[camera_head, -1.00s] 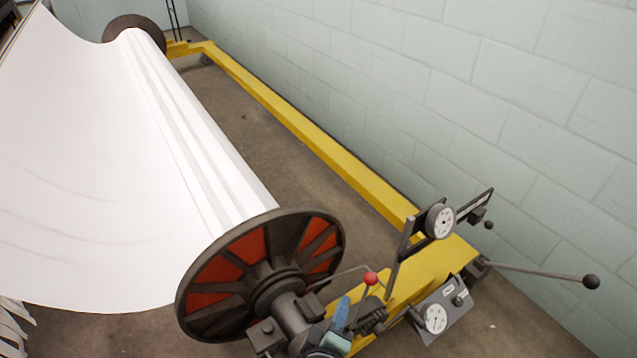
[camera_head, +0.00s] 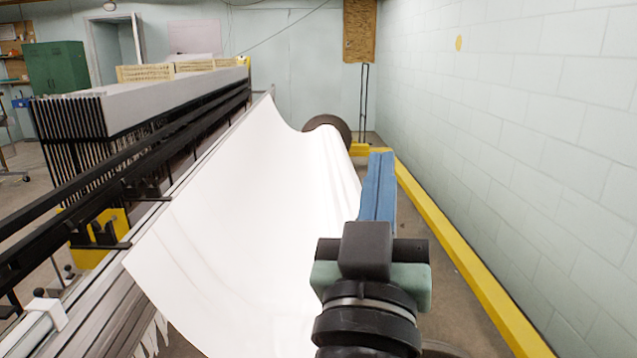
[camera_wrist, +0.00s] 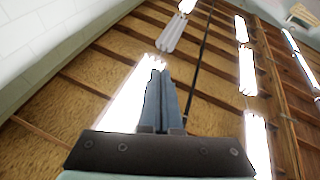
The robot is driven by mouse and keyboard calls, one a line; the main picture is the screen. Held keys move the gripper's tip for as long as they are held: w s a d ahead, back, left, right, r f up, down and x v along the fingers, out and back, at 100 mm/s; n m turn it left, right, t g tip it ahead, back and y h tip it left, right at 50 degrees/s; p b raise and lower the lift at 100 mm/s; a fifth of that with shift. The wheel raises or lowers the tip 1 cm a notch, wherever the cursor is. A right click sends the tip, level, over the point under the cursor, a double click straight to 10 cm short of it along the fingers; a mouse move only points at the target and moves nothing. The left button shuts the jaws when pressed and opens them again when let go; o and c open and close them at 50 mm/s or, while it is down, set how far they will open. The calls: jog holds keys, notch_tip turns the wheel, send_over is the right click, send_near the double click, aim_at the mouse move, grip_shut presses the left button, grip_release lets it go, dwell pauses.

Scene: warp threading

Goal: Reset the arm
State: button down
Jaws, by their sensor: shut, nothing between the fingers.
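My gripper (camera_head: 378,186) is raised in the middle right of the head view, with its blue fingers together and pointing up and away. In the wrist view my gripper (camera_wrist: 159,80) points toward the ceiling, its blue fingers closed with nothing between them. The dark wrist below it hides part of the floor and the near end of the beam. The white warp sheet (camera_head: 240,210) hangs in a curve to the left of and behind my gripper. I see no contact between them.
A yellow floor rail (camera_head: 455,262) runs along the pale block wall (camera_head: 540,130) on the right. A dark beam flange (camera_head: 328,128) stands at the far end. The loom's grey frame stack (camera_head: 175,100) is on the left. The wrist view shows ceiling lights (camera_wrist: 247,70).

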jog(key=s+a+r+t+y+p, duration=0.1)
jog(key=s+a+r+t+y, duration=0.2)
jog(key=s+r, duration=0.35)
jog(key=s+a+r+t+y+p, duration=0.1)
jog(key=s+a+r+t+y, duration=0.2)
jog(key=r, duration=0.7)
notch_tip(320, 180, up, 10)
jog(key=g+h+p, duration=0.1)
jog(key=p, duration=0.9)
jog(key=shift+p, duration=0.35)
jog(key=c, duration=1.6)
grip_release()
jog(key=shift+r+p, duration=0.35)
jog(key=shift+r, duration=0.05)
jog(key=c, duration=1.3)
grip_release()
jog(key=shift+c, duration=0.2)
jog(key=o, duration=0.5)
jog(key=shift+o, duration=0.2)
jog(key=shift+d, duration=0.2)
